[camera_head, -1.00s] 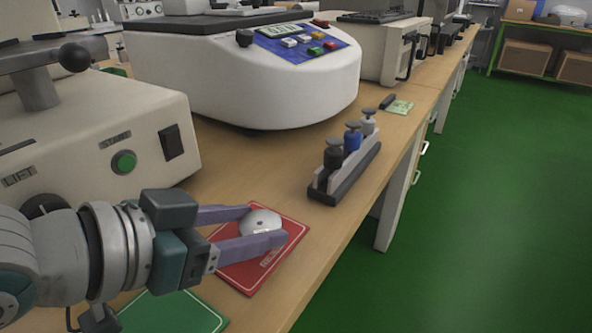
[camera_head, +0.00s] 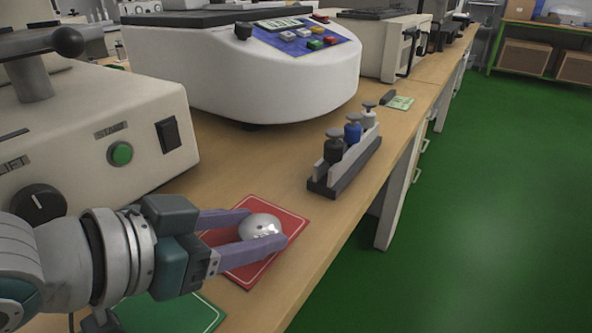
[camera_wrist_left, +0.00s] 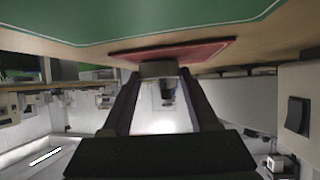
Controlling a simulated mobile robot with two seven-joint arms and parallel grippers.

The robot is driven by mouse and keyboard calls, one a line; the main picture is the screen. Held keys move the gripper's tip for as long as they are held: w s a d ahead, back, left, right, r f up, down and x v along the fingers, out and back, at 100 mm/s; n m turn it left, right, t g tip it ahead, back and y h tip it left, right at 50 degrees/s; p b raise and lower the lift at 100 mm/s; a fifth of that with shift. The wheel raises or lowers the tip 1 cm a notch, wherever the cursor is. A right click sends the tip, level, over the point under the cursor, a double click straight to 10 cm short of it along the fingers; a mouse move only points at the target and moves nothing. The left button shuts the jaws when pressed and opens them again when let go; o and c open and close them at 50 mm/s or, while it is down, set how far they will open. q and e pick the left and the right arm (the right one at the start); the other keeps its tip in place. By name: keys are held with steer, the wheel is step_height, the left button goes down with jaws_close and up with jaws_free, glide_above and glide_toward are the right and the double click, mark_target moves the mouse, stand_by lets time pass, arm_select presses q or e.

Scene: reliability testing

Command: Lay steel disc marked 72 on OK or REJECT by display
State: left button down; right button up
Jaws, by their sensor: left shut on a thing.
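The steel disc (camera_head: 259,227), shiny and round with small dark marks on top that I cannot read, is between the fingers of my left gripper (camera_head: 266,227). The gripper is shut on it. The disc is over the red mat (camera_head: 285,222). In the left wrist view the disc (camera_wrist_left: 158,69) is right at the red mat (camera_wrist_left: 205,50), touching or nearly so. The green mat (camera_head: 172,312) lies nearer, partly under my left arm. The display (camera_head: 284,23) on the big white machine is too small to read. My right gripper is out of view.
A rack (camera_head: 345,160) with black, blue and white-topped stamps stands beyond the red mat. A beige machine (camera_head: 90,130) with a green button and knob is close on the left. The bench's right edge drops to a green floor.

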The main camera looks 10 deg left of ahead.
arm_select(q)
steer(key=shift+c, duration=0.3)
jaws_free()
steer(key=shift+f, duration=0.1)
steer(key=p+v, duration=0.3)
steer(key=v, duration=0.7)
steer(key=shift+p, duration=0.4)
steer(key=s+a+r+n+g+y+p, duration=0.15)
steer(key=s+r+g+y+p, duration=0.35)
steer(key=r+p, duration=0.95)
steer(key=s+r+n+g+y+p, duration=0.15)
steer(key=s+r+p, duration=0.55)
steer(key=r+p, duration=0.75)
step_height(320, 180, up, 30)
steer(key=p, duration=3.4)
steer(key=shift+w+a+n+h, duration=0.15)
steer(key=shift+a+n+h, duration=0.05)
steer(key=shift+n+h, duration=0.2)
